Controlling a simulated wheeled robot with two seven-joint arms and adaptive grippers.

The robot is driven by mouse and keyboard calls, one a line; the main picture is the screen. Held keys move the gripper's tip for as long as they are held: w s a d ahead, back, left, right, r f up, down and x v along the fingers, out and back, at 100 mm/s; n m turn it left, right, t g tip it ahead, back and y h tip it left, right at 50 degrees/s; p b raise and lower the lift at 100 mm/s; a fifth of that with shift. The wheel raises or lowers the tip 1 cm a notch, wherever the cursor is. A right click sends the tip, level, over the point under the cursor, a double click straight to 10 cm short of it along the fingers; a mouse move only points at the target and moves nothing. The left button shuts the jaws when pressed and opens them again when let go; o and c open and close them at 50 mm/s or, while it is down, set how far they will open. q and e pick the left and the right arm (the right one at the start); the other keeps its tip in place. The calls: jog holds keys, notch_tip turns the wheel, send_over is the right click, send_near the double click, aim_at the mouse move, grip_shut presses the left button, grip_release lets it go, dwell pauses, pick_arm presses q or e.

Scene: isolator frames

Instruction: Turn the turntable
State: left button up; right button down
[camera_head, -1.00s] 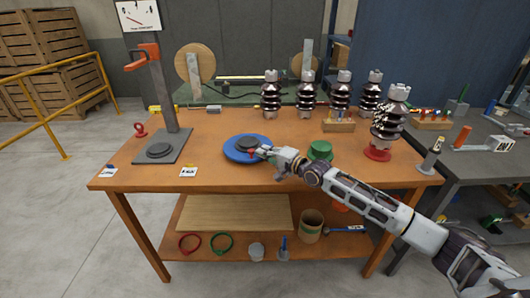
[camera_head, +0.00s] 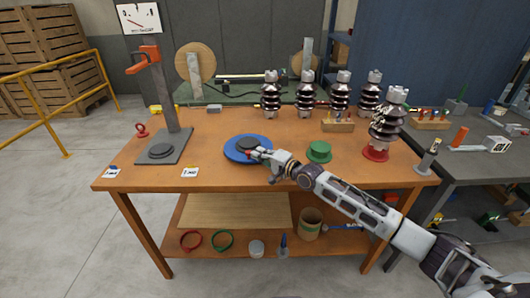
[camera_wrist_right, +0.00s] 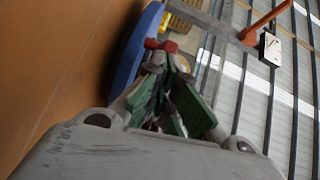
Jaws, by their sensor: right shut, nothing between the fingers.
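The turntable is a blue disc (camera_head: 234,152) with a dark raised centre, lying flat on the orange-brown workbench (camera_head: 205,128). A small red piece shows at its right edge by my fingers; it also shows in the right wrist view (camera_wrist_right: 160,45). My right gripper (camera_head: 255,156) is shut and empty, with its tips at the right side of the disc, close to the red piece. I cannot tell whether the tips touch it. In the right wrist view the blue disc (camera_wrist_right: 138,52) is seen edge-on just beyond my fingers (camera_wrist_right: 160,75). My left gripper is not in view.
An insulator on a red base (camera_head: 376,154) is farther right, with several more (camera_head: 271,95) along the back. A stand with an orange clamp (camera_head: 148,55) rises on the left. The bench's front left is mostly clear.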

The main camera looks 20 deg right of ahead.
dwell(0.4)
jog(key=shift+s+d, duration=0.1)
jog(key=shift+s, duration=0.05)
jog(key=shift+v, duration=3.6)
jog(key=shift+s, duration=0.2)
jog(key=shift+d, duration=0.1)
jog(key=shift+r+p, duration=0.3)
jog(key=shift+r, duration=0.05)
